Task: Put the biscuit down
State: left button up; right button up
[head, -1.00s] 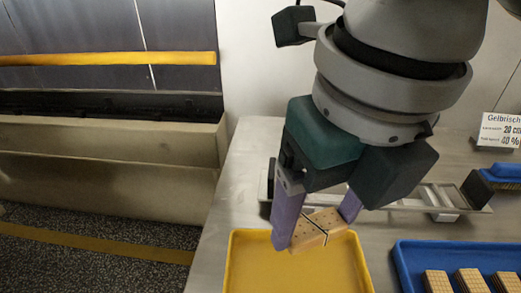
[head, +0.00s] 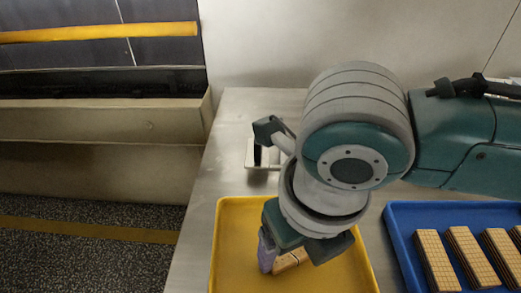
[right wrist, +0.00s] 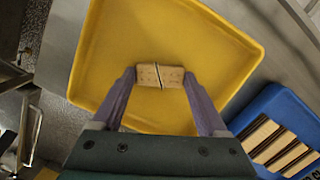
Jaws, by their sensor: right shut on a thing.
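The biscuit (head: 291,261) is tan with small holes, and a dark slanting line runs across it like a crack. It also shows in the right wrist view (right wrist: 148,74). My right gripper (right wrist: 160,77) is shut on it, with one purple finger at each end. The biscuit is over the yellow tray (head: 232,222), which fills the upper middle of the right wrist view (right wrist: 205,35). I cannot tell whether it touches the tray floor. In the head view my right arm hides part of the biscuit and one finger. My left gripper is not in view.
A blue tray (head: 398,232) with several tan biscuits (head: 432,255) in rows stands to the right of the yellow tray. A light metal part (head: 262,155) is on the steel table behind, partly hidden by my arm. The yellow tray's floor is otherwise bare where visible.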

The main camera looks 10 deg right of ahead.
jog(key=shift+f, duration=0.15)
jog(key=o, duration=0.9)
notch_tip(320, 180, up, 12)
jog(key=s+p, duration=0.2)
jog(key=p, duration=0.1)
jog(key=s+a+m+y, duration=0.3)
jog(key=a+m, duration=0.2)
jog(key=m, duration=0.4)
jog(key=s+d+f+m+h, duration=0.1)
jog(key=d+m, duration=0.3)
jog(key=m, duration=0.5)
jog(key=s+d+f+m+t+h, duration=0.1)
jog(key=s+d+m, duration=0.2)
jog(key=m, duration=0.6)
jog(key=s+d+f+m+h, duration=0.1)
jog(key=s+d+f+m, duration=0.1)
jog(key=d+m, duration=0.5)
jog(key=shift+s+d+m+t, duration=0.15)
jog(key=shift+s+m+t, duration=0.25)
jog(key=shift+m, duration=0.7)
